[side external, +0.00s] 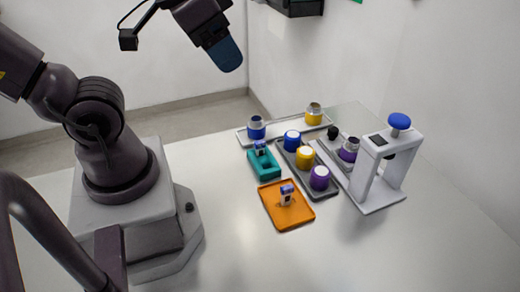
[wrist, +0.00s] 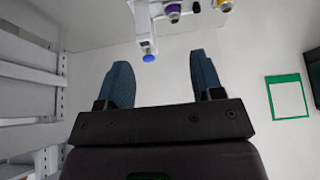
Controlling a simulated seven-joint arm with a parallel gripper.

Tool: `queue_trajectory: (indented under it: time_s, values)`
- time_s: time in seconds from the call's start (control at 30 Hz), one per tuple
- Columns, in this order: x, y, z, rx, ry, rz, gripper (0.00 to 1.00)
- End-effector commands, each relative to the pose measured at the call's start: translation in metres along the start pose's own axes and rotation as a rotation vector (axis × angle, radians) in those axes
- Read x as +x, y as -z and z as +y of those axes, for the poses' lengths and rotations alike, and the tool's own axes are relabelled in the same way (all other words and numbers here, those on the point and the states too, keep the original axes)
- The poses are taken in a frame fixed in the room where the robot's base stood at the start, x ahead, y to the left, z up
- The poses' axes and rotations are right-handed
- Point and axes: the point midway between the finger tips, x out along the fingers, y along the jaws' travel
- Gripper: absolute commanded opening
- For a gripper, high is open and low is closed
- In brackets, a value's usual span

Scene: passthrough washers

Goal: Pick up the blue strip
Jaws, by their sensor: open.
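A small upright piece with blue and white on it, which looks like the blue strip (side external: 260,148), stands in the teal tray (side external: 265,169). A similar piece with purple and white (side external: 287,193) stands in the orange tray (side external: 288,215). Both are too small to see in detail. My gripper (side external: 228,58) is high above the table, up and left of both trays, well apart from them. In the wrist view its two blue fingers are spread with nothing between them, so my gripper (wrist: 164,78) is open and empty. Neither strip is seen in the wrist view.
A dark tray (side external: 322,193) holds blue, yellow and purple capped pots. A blue jar (side external: 256,129) and a yellow jar (side external: 314,115) stand on a pale tray behind. A white press (side external: 365,180) with a blue knob stands at right, beside a purple jar (side external: 349,151). The front table is clear.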

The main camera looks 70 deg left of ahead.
Motion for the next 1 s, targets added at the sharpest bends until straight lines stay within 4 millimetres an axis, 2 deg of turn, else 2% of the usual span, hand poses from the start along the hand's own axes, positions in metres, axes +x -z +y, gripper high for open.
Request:
queue_trajectory:
  time_s: [0.13, 0.23, 0.37, 0.47, 0.67, 0.8, 0.9, 1.0]
  values:
    - [0.003, -0.001, -0.001, -0.006, 0.003, -0.017, 0.61]
    - [0.017, -0.003, -0.003, -0.014, 0.010, -0.086, 0.61]
    - [0.047, -0.005, -0.013, 0.019, 0.055, -0.232, 0.61]
    - [0.075, -0.004, -0.026, 0.142, 0.096, -0.347, 0.61]
    - [0.135, -0.007, -0.053, 0.550, 0.103, -0.558, 0.61]
    - [0.176, -0.010, -0.068, 0.898, 0.044, -0.666, 0.61]
    - [0.201, -0.009, -0.075, 1.169, -0.016, -0.707, 0.61]
    - [0.214, -0.001, -0.079, 1.405, -0.053, -0.705, 0.61]
